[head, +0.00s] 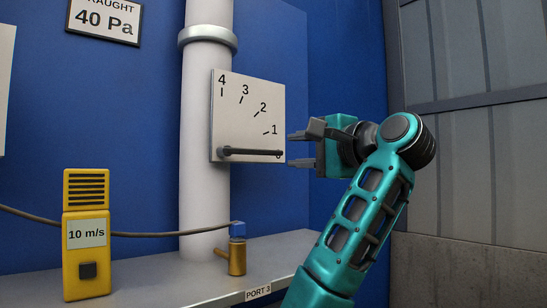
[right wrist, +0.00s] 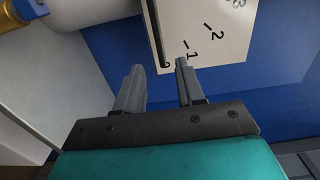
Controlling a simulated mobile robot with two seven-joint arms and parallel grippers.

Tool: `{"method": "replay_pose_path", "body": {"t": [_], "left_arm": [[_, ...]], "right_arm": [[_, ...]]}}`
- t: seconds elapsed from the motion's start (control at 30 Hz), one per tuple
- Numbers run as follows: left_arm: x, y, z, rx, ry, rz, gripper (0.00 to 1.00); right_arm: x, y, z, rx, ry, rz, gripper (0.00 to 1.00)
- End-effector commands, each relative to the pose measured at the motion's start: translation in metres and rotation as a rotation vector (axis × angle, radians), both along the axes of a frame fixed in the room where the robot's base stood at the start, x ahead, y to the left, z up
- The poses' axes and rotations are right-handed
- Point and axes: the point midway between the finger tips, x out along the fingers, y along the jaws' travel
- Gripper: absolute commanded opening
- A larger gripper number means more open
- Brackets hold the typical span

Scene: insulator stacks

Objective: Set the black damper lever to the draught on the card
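The black damper lever (head: 250,152) lies about level across the bottom of the white dial plate (head: 232,122), its free end by the 0 mark. The plate reads 0 to 4 and sits on the white pipe (head: 204,110). The draught card (head: 105,20) at the top left reads 40 Pa; its top is cut off. My right gripper (head: 292,150) is open and empty, just right of the plate and lever end. In the right wrist view the lever (right wrist: 157,35) lies beyond the open fingers (right wrist: 160,82), apart from them. My left gripper is not in view.
A yellow meter (head: 86,235) labelled 10 m/s stands on the grey shelf (head: 170,283). A cable runs from it to a brass valve with a blue cap (head: 237,250), near the PORT 3 label (head: 258,292). Grey panels stand at the right.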

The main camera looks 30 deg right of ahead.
Motion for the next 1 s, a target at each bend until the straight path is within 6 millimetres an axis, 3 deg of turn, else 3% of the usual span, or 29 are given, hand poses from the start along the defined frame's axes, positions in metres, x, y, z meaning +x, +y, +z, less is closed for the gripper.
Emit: {"method": "replay_pose_path", "body": {"t": [0.2,0.4,0.83,1.0], "left_arm": [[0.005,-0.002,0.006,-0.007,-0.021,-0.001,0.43],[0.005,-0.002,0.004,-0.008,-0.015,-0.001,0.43],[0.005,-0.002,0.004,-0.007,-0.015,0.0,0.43],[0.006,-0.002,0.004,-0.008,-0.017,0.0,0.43]], "right_arm": [[0.046,0.004,-0.001,-0.001,0.002,0.003,0.38],[0.071,0.006,0.0,-0.001,0.001,0.0,0.38],[0.079,0.006,0.0,-0.002,-0.001,0.0,0.37],[0.079,0.006,0.0,-0.002,-0.001,0.0,0.21]]}}
